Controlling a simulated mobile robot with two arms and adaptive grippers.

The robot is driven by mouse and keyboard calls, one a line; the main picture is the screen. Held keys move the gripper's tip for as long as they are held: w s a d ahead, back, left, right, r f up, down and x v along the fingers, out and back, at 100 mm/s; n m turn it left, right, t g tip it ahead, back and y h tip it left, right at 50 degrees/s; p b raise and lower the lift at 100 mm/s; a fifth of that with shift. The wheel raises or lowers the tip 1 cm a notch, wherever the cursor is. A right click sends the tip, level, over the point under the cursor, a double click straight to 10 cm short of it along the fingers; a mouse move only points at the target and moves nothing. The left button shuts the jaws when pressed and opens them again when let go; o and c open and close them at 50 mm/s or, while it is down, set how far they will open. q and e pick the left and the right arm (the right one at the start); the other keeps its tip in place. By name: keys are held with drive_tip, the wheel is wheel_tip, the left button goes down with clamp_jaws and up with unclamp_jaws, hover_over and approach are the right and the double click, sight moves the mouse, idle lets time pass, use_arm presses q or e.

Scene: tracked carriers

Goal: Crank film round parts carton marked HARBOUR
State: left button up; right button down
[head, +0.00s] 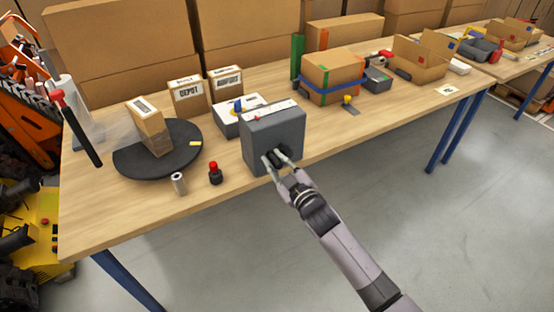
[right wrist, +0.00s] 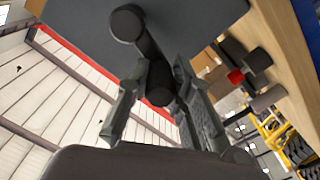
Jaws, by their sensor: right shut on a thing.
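A brown carton (head: 149,131) stands on a round black turntable (head: 128,166), its top label too small to read. Clear film (head: 115,123) stretches to it from an upright roll (head: 69,98) at the left. A grey crank box (head: 265,128) stands right of the turntable, with a dark crank (head: 279,158) on its front. My right gripper (head: 272,158) is shut on the crank's handle. In the right wrist view the fingers (right wrist: 155,108) are around the handle (right wrist: 161,84), below the crank's hub (right wrist: 127,22). My left gripper is not in view.
Behind stand a carton marked DEPOT (head: 187,97) and another small labelled carton (head: 226,85). A red-topped dark item (head: 215,174) and a small grey cylinder (head: 179,183) stand near the front edge. A strapped carton (head: 331,76) stands further right. The front right tabletop is clear.

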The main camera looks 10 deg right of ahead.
drive_tip(key=shift+f+n, duration=0.25)
drive_tip(key=shift+n, duration=0.15)
drive_tip(key=c, duration=1.4)
unclamp_jaws()
drive_tip(key=shift+s, duration=0.1)
drive_tip(key=v, duration=1.2)
drive_tip(key=shift+r, duration=0.1)
